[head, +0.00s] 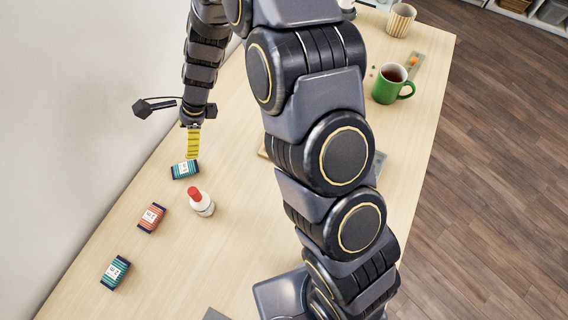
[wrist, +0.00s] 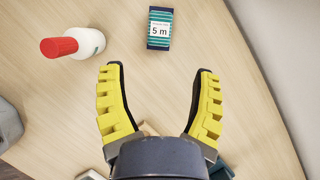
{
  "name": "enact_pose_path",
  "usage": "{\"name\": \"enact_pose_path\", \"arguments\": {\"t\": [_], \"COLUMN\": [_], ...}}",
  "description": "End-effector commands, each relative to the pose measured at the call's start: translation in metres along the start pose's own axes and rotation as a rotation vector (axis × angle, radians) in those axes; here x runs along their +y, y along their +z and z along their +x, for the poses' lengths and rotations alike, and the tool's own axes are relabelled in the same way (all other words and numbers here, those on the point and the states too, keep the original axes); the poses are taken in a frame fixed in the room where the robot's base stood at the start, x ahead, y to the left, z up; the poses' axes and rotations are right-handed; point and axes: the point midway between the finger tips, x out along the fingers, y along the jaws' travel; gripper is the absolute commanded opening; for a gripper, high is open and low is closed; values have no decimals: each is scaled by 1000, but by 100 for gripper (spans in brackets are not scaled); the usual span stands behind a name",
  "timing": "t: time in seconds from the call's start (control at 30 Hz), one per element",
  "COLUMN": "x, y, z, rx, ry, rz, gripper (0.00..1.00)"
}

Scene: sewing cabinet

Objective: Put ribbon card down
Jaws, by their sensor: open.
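A teal ribbon card (head: 185,169) with a white label lies flat on the table just beyond my gripper's fingertips. In the wrist view a teal ribbon card (wrist: 159,28) marked "5 m" lies ahead of the gap between the fingers, apart from them. My gripper (wrist: 158,70) has its yellow fingers spread wide, with only bare table between the tips. In the head view my gripper (head: 193,157) points down close above the table. An orange ribbon card (head: 151,217) and another teal ribbon card (head: 115,272) lie nearer the front along the left side.
A white bottle with a red cap (head: 201,203) stands right of the cards; it also shows in the wrist view (wrist: 88,42). A green mug (head: 391,84) and a striped cup (head: 400,20) stand at the back right.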

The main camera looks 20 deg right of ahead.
Motion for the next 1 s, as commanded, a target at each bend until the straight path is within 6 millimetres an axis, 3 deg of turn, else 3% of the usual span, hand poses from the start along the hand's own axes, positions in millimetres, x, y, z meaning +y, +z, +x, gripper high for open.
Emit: {"name": "enact_pose_path", "arguments": {"t": [0.13, 0.27, 0.4, 0.63, 0.8, 1.0], "x": [8, 33, 76, 159, 220, 262], "y": [4, 7, 0, -32, -60, -80], "z": [-19, -63, -117, -187, -220, -235], "rx": [-2, 5, 36, 123, 171, 186], "ry": [8, 30, 78, 196, 316, 412], "rz": [-94, -326, -643, -1102, -1346, -1486], "gripper": [63, 63, 63, 63, 63, 63]}}
